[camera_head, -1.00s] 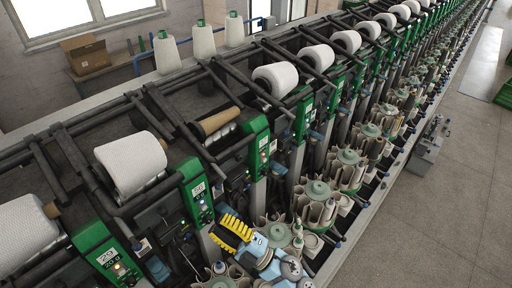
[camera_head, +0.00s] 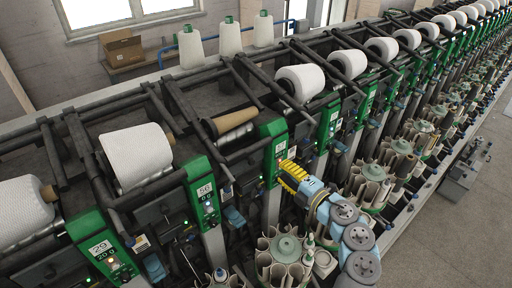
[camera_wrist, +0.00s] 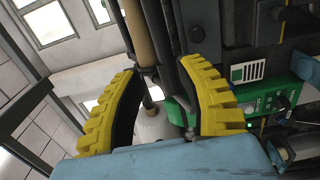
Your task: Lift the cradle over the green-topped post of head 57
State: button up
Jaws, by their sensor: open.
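A green-topped post (camera_head: 273,147) stands behind my gripper in the head view; its number is not readable. The nearer post (camera_head: 204,190) seems to read 56. The cradle (camera_head: 236,140) left of the farther post carries a bare tan tube (camera_head: 224,122). My gripper (camera_head: 292,174) has yellow fingers, open and empty, just in front and right of that post. In the wrist view my gripper (camera_wrist: 160,72) spreads its fingers either side of the view of a tan tube (camera_wrist: 139,35) and dark bars. A green panel (camera_wrist: 265,108) shows at right. Contact cannot be told.
White yarn cones (camera_head: 137,155) sit in neighbouring cradles. Round bobbin magazines (camera_head: 284,248) stand low beside my arm. A post labelled 29 (camera_head: 103,247) is at lower left. Dark bars cross the machine top. Grey floor (camera_head: 475,220) is free at right.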

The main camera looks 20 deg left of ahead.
aim_at(258, 149)
jog(key=p+x, duration=0.1)
jog(key=x, duration=1.1)
jog(key=shift+w+a, duration=0.15)
jog(key=shift+x, duration=0.8)
jog(key=shift+f, duration=0.1)
